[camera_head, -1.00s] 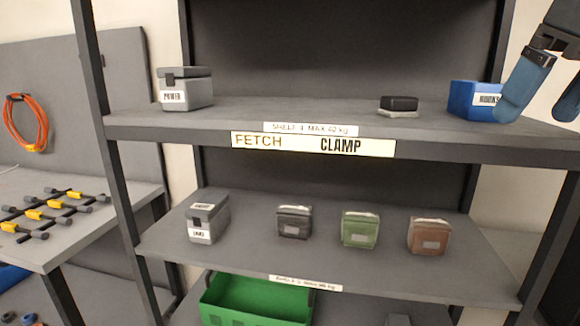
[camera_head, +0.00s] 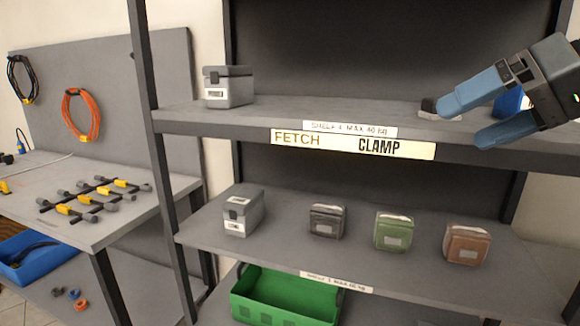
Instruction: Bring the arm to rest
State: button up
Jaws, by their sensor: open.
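My gripper (camera_head: 460,118) is at the right, in front of the upper shelf, with its two blue fingers apart and pointing left. Nothing is between the fingers. The upper finger partly covers a small black item on a light base (camera_head: 428,106) on the upper shelf. A blue bin (camera_head: 508,103) is mostly hidden behind my gripper.
The shelf rack (camera_head: 190,118) holds a grey POWER case (camera_head: 228,88) above. Below are a grey case (camera_head: 243,212), black (camera_head: 327,221), green (camera_head: 394,232) and brown (camera_head: 468,244) pouches, and a green crate (camera_head: 300,300). A workbench (camera_head: 130,215) with clamps (camera_head: 95,195) stands left.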

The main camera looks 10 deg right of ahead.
jog(key=w+a+f+m+t+y, duration=0.3)
jog(key=w+a+f+t, duration=0.25)
jog(key=a+f, duration=0.2)
jog(key=s+a+f+m+t+h, duration=0.2)
jog(key=s+f+m+h, duration=0.1)
jog(key=f, duration=0.5)
jog(key=s+a+f+m+t+h, duration=0.1)
jog(key=s+a+f+m+h, duration=0.2)
jog(key=f, duration=0.4)
jog(key=s+f+n+g+h, duration=0.1)
jog(key=s+f+h, duration=0.1)
jog(key=s+f, duration=0.4)
jog(key=s+f+n+g+h, duration=0.1)
jog(key=s+f, duration=0.3)
jog(key=s, duration=0.4)
jog(key=s+n+g, duration=0.1)
jog(key=s+n, duration=0.6)
jog(key=s, duration=1.1)
jog(key=shift+s+d+f+n+y, duration=0.15)
jog(key=shift+d+f+n+y, duration=0.15)
jog(key=shift+d+f, duration=0.1)
